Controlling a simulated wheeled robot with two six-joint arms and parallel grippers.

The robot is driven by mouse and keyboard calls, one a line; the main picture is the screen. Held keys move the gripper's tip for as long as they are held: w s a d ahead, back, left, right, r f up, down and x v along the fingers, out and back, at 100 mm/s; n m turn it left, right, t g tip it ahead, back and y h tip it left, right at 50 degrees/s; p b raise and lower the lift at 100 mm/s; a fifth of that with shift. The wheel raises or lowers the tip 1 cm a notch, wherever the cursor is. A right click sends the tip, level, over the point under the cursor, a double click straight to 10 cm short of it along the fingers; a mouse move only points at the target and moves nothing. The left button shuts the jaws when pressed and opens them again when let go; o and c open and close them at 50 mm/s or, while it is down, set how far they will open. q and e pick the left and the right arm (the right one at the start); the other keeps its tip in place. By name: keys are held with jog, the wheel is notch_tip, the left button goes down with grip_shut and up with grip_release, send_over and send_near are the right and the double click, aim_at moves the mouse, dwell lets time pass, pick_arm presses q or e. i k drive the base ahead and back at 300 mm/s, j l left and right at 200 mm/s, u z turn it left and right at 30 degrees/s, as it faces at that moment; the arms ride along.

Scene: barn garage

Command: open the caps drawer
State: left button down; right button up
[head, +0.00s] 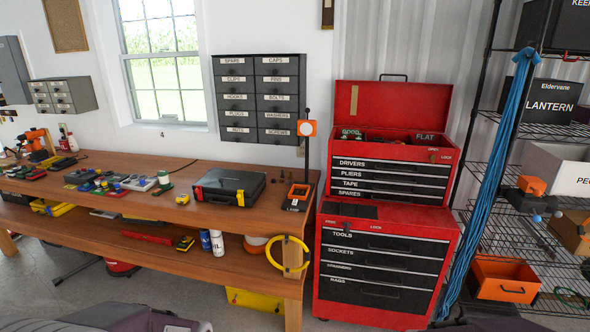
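The caps drawer (277,68) is the top right drawer of a dark grey wall cabinet (259,54). Its white label reads CAPS, and its front looks flush with the drawers around it, so it appears shut. The spare drawer (232,68) is to its left and the pins drawer (277,85) is directly below it. The cabinet hangs on the white wall above the back of the wooden workbench. Neither of my grippers can be made out in the head view.
The workbench (150,215) runs below the cabinet, with a black and yellow case (229,188) and a post with an orange head (307,128) near the cabinet. A red tool chest (385,260) stands to the right, its lid raised. Wire shelving is farther right.

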aim_at(264, 65)
jog(key=i+j+u, duration=0.25)
jog(key=i, duration=0.5)
jog(key=i+j+u, duration=0.25)
jog(key=i, duration=0.5)
jog(key=l, duration=0.1)
